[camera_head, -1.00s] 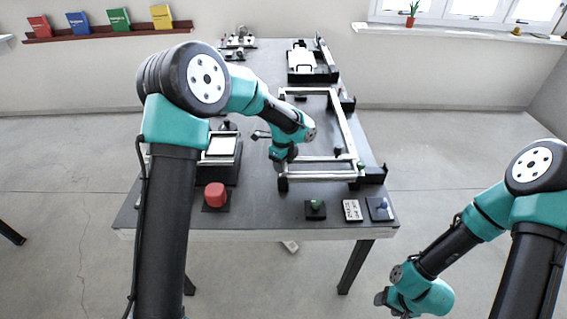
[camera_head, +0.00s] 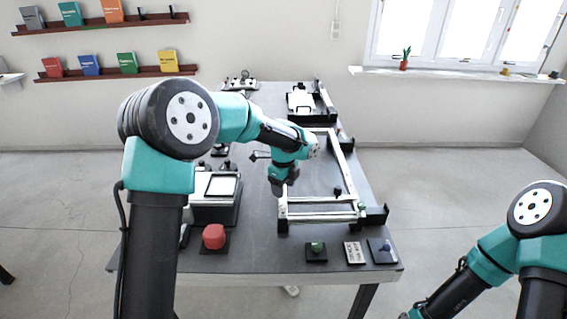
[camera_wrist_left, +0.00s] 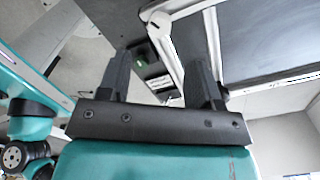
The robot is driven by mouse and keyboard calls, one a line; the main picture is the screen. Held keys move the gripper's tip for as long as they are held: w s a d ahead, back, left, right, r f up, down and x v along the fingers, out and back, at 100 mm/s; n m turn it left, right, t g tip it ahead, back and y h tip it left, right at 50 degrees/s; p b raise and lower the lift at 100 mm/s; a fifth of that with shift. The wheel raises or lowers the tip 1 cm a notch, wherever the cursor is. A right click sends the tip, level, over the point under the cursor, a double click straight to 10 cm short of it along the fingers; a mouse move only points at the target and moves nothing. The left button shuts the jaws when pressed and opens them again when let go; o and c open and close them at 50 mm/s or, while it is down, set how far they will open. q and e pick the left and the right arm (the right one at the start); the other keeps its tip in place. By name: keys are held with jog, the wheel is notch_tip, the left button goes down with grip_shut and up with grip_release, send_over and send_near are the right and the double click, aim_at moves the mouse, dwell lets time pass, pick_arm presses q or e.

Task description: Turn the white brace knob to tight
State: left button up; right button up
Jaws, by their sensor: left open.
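A silver rectangular frame (camera_head: 348,165) lies on the dark table, with two light bars across its near end. In the left wrist view, a white rounded knob-like piece (camera_wrist_left: 158,20) sits at the end of a light bar, beyond my fingertips; I cannot read its setting. My left gripper (camera_head: 278,189) hangs near the frame's near left corner and hides part of it. In the left wrist view my left gripper (camera_wrist_left: 162,75) has its two dark fingers wide apart, with nothing held between them. The white knob cannot be made out in the head view.
A box with a white panel (camera_head: 221,184) stands left of the gripper.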

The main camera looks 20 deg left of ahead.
pick_arm(q)
notch_tip(320, 180, up, 9)
jog(key=shift+r, duration=0.15)
dwell(0.4)
